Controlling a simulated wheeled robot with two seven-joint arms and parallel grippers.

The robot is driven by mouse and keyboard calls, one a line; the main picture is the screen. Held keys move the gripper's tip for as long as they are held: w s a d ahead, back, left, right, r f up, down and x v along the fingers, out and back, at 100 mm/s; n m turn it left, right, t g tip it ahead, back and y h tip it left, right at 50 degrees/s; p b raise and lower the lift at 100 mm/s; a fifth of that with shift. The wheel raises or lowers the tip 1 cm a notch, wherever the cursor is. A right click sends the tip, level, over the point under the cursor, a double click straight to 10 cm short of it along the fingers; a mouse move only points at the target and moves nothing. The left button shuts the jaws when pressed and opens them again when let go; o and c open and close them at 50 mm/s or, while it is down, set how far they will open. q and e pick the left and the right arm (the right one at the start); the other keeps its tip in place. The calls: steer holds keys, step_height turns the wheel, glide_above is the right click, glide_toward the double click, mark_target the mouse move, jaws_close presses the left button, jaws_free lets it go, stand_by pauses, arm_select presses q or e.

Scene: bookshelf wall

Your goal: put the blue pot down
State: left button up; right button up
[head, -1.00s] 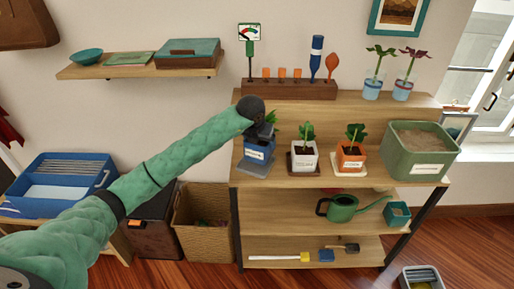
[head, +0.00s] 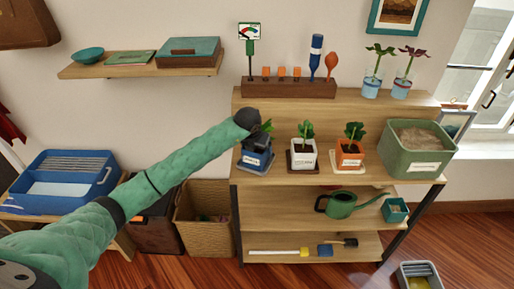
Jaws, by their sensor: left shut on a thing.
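The blue pot (head: 254,159) with a white label and a green plant is at the left end of the shelf's middle board. It is over a dark saucer (head: 267,168), and I cannot tell whether its base touches the saucer. My left gripper (head: 259,138) comes in from the left and is shut on the blue pot, hiding part of the pot and plant. My right gripper is out of view.
A white pot (head: 304,156) and an orange pot (head: 350,157) stand on saucers to the right. A green planter box (head: 418,162) is farther right. A wooden rack (head: 288,90) with tools stands behind. A watering can (head: 341,205) is on the board below.

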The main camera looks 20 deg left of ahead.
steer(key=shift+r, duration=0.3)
arm_select(q)
steer(key=o, duration=1.3)
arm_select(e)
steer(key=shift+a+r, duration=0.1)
